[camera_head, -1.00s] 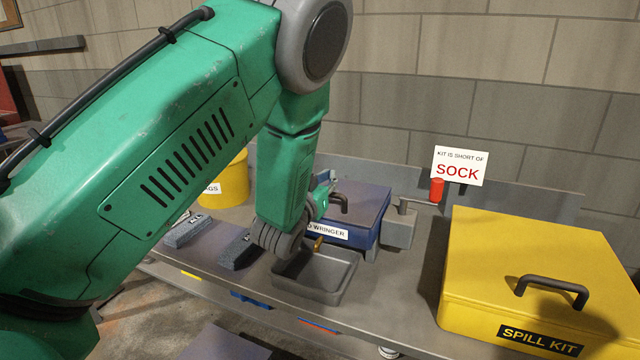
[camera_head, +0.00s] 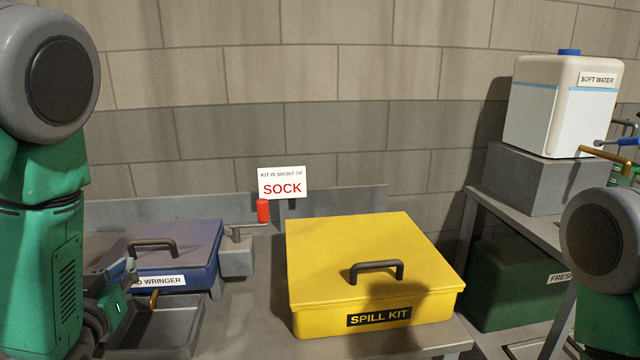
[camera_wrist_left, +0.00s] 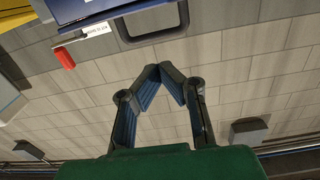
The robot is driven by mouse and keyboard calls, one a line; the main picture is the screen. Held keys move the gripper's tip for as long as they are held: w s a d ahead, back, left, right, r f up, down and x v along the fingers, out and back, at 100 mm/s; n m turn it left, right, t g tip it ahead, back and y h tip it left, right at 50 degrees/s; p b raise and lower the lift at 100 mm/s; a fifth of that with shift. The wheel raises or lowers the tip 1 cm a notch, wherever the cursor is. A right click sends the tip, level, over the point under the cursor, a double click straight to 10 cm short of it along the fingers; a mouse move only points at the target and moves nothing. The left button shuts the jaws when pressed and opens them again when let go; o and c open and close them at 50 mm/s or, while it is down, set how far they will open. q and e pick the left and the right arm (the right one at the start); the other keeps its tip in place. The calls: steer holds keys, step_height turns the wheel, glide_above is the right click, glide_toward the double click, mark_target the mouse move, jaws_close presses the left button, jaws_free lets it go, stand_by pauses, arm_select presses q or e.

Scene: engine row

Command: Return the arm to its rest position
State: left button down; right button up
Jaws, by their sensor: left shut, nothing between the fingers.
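My left arm stands at the left edge of the head view, its grey joint high and its green forearm hanging down. My left gripper (camera_head: 128,272) is partly seen low beside the front of the blue wringer box (camera_head: 195,245); whether it touches the box is unclear. In the left wrist view the two dark fingers of the gripper (camera_wrist_left: 162,72) meet at their tips, with nothing between them. A green and grey part of my right arm shows at the right edge of the head view; its gripper is not seen.
A yellow spill kit (camera_head: 350,245) sits mid-bench, right of a grey metal tray (camera_head: 175,325). A white water tank (camera_head: 560,105) with a brass tap is at right, above a green box (camera_head: 515,285).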

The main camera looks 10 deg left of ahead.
arm_select(q)
steer(key=s+f+g, duration=0.1)
steer(key=f, duration=0.2)
steer(key=s+f+g, duration=0.1)
steer(key=f, duration=0.3)
steer(key=s+f+g+h, duration=0.1)
steer(key=f+g, duration=0.1)
steer(key=f, duration=0.2)
steer(key=shift+s+d+f, duration=0.1)
steer(key=shift+s+d, duration=0.25)
steer(key=shift+d, duration=0.05)
steer(key=s+d+f+m+g+h, duration=0.1)
steer(key=s+d+f+g, duration=0.2)
steer(key=s+f, duration=0.3)
steer(key=s+d+f+m+g+h, duration=0.1)
steer(key=s+d+f+g, duration=0.2)
steer(key=s, duration=0.8)
steer(key=s+d+f+m+g, duration=0.1)
steer(key=s+d+f+g, duration=0.3)
steer(key=s+f, duration=0.5)
steer(key=shift+f+g+h, duration=0.4)
steer(key=shift+f+g, duration=0.85)
steer(key=shift+g, duration=0.15)
steer(key=shift+a+f, duration=0.1)
steer(key=shift+a, duration=0.2)
